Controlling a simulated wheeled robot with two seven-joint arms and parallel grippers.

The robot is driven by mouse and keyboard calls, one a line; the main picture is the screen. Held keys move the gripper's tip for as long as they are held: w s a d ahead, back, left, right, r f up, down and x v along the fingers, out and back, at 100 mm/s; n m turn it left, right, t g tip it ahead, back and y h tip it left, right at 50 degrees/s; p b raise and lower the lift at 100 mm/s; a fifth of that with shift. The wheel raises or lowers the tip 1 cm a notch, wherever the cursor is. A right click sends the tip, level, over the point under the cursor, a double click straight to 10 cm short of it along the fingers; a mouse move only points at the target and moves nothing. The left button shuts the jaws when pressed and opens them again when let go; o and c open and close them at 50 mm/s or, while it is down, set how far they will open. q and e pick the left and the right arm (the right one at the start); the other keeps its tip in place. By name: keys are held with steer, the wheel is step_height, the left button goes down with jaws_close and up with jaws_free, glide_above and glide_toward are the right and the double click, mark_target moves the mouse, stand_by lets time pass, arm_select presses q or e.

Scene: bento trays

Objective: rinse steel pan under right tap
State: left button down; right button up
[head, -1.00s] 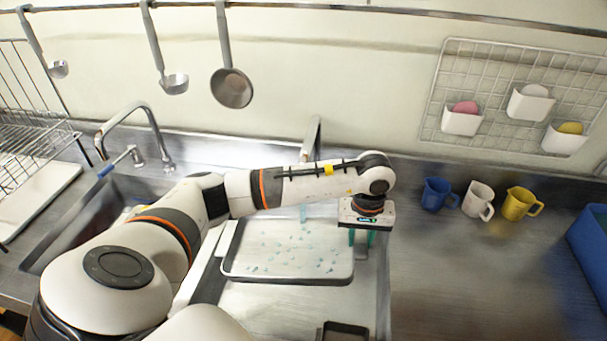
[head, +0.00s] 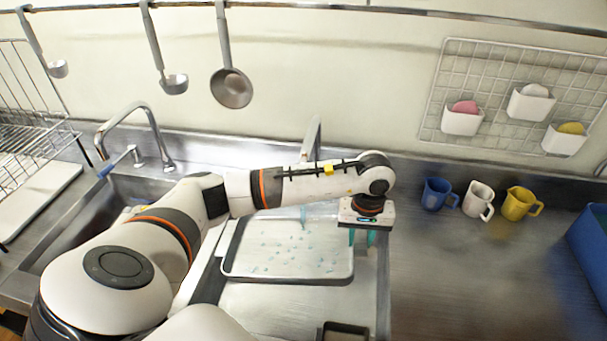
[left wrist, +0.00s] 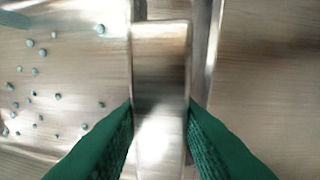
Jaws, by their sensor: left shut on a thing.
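The steel pan (head: 288,268), a shallow rectangular tray with rounded corners, lies level at the right sink basin below the right tap (head: 312,140). Many blue-green drops dot its inside, and a short pale blue streak of water (head: 303,216) shows near its back edge. My left gripper (head: 361,238) reaches over from the left and points down at the pan's right side. In the left wrist view its green fingers (left wrist: 160,120) are shut on a shiny metal part of the pan, with the dotted pan floor (left wrist: 50,80) on the left. My forearm hides part of the right tap.
The left sink (head: 60,235) with its tap (head: 150,130) is partly behind my arm. Blue, white and yellow cups (head: 518,204) stand right of the sink, and a blue bin (head: 590,237) at the far right. The right counter (head: 460,280) is clear.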

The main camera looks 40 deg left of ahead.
mark_target(357, 249)
arm_select(q)
steer(key=shift+s+d+r+p, duration=0.2)
steer(key=shift+s+r+p, duration=0.35)
steer(key=shift+r, duration=0.1)
steer(key=shift+s+d+r+p, duration=0.2)
steer(key=shift+s+r, duration=0.2)
steer(key=shift+s, duration=0.1)
steer(key=shift+s+d+r+p, duration=0.15)
steer(key=shift+s+d+r, duration=0.05)
steer(key=shift+s+r, duration=0.2)
steer(key=shift+s+d+r+p, duration=0.35)
steer(key=shift+s+r, duration=0.25)
steer(key=shift+s, duration=0.25)
